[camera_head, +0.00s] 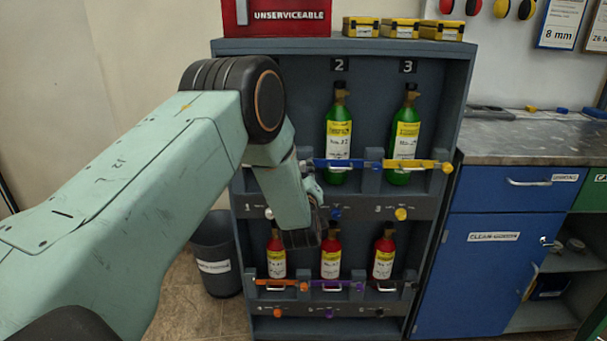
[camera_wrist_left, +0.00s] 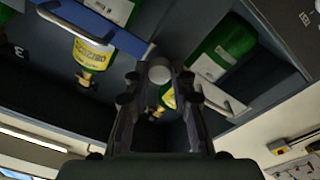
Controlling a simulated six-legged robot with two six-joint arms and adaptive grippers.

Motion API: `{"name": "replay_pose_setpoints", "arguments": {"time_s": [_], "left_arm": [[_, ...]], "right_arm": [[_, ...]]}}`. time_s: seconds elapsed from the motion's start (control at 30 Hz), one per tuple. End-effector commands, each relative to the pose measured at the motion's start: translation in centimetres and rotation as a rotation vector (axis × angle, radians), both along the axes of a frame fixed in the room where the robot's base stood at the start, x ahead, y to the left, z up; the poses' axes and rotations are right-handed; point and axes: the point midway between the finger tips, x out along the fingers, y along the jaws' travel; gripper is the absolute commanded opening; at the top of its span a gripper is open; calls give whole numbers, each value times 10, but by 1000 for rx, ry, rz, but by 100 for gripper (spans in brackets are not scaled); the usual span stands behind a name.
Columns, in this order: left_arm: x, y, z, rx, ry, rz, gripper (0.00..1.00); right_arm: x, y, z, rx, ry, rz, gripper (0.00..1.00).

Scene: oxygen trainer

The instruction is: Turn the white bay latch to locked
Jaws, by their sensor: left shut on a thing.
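My left gripper (camera_wrist_left: 160,95) is seen from behind in the left wrist view, which shows the rack nearly upside down. Its two dark fingers are closed on the pale round end knob of the white bay latch (camera_wrist_left: 160,72). A pale bar (camera_wrist_left: 222,97) runs right from near the fingers, across a green bottle (camera_wrist_left: 222,50). In the head view my left arm covers most of bay 1, so the latch there is largely hidden. My left gripper (camera_head: 313,190) shows only partly beside bay 2, behind my wrist. My right gripper is in neither view.
The grey rack (camera_head: 340,47) holds green bottles above and red bottles below. The blue latch (camera_head: 342,164) and yellow latch (camera_head: 415,165) lie level across bays 2 and 3. A blue cabinet (camera_head: 500,260) stands right and a bin (camera_head: 215,255) left.

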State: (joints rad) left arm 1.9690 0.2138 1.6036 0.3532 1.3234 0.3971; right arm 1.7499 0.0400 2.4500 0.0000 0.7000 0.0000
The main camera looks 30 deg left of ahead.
Motion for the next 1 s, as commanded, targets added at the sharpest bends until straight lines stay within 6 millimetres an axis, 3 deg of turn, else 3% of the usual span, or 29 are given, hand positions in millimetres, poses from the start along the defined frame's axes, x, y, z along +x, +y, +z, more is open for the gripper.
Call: {"name": "replay_pose_setpoints", "arguments": {"time_s": [0.77, 0.8, 1.0], "left_arm": [[0, -1, -1, -81, -45, -4, 0], [0, -1, -1, -81, -44, -4, 26], [0, -1, -1, -80, -46, -2, 43]], "right_arm": [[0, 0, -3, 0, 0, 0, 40], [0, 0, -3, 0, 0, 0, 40], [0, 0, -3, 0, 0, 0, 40]]}}
